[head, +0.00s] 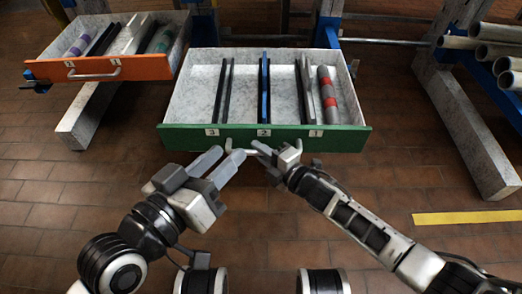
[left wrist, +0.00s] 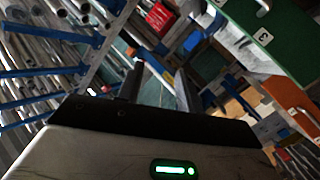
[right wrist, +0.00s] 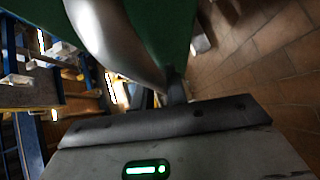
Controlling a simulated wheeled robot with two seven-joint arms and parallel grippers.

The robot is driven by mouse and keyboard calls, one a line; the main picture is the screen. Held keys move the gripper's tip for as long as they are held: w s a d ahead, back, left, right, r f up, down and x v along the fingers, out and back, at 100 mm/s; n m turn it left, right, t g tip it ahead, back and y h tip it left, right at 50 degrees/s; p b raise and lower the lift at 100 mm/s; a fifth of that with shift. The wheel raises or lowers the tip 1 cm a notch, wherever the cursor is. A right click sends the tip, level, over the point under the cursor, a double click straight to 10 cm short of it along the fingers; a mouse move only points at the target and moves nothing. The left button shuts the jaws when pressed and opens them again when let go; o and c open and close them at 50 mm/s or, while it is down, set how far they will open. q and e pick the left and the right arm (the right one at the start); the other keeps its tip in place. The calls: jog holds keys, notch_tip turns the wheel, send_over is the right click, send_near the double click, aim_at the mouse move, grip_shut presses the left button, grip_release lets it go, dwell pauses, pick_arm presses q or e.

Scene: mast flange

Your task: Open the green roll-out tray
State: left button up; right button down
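The green roll-out tray (head: 345,140) stands pulled out from its rack in the head view, its green front facing me. Its pale grey bar handle (head: 240,151) runs along the lower middle of the front. My right gripper (head: 264,157) is at the handle, fingers pointing at the tray front. In the right wrist view the handle (right wrist: 105,35) looms large before the fingers and hides part of them, so its grip is unclear. My left gripper (head: 222,160) is left of it, just below the tray front, fingers apart and empty. The front also shows in the left wrist view (left wrist: 240,20).
The tray holds dark bars, a blue bar (head: 264,85) and a red-grey cylinder (head: 327,95). An orange-fronted tray (head: 95,75) sticks out at upper left. Grey pipes (head: 490,50) lie on a rack at right. The tiled floor has a yellow strip (head: 465,218).

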jog(key=c, duration=1.4)
grip_release()
